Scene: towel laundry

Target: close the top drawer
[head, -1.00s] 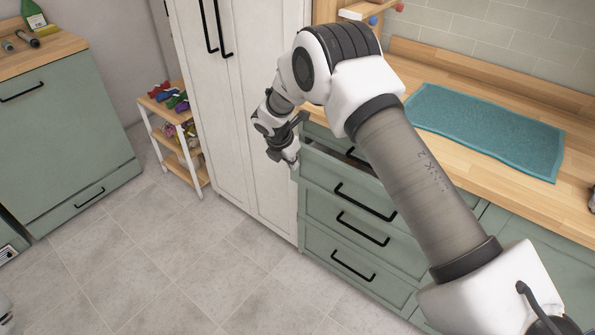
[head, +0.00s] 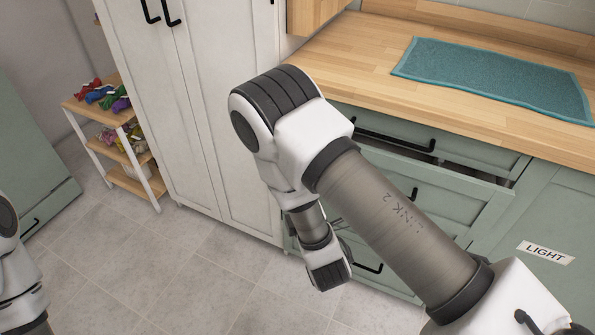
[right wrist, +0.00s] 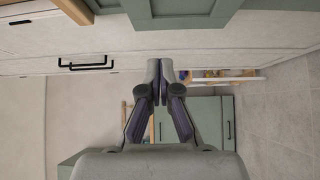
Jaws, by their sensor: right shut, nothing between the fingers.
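The top drawer (head: 480,154) is the uppermost green front under the counter, with a black bar handle (head: 395,136). It looks flush with the cabinet. The drawer below it (head: 480,207) is pulled out partway, with a dark gap showing above its front. My right arm crosses in front and hides part of both. My right gripper (right wrist: 160,82) is shut and empty in the right wrist view, with green cabinet fronts (right wrist: 185,10) at the top of the picture. In the head view it is mostly hidden behind my wrist, low in front of the drawers. My left gripper is not in view.
A tall white cabinet (head: 190,110) stands left of the drawers. A shelf rack (head: 125,150) with coloured items is farther left. A teal towel (head: 490,78) lies on the wooden counter (head: 370,60). A green cabinet labelled LIGHT (head: 545,252) is at right. The floor (head: 180,270) is clear.

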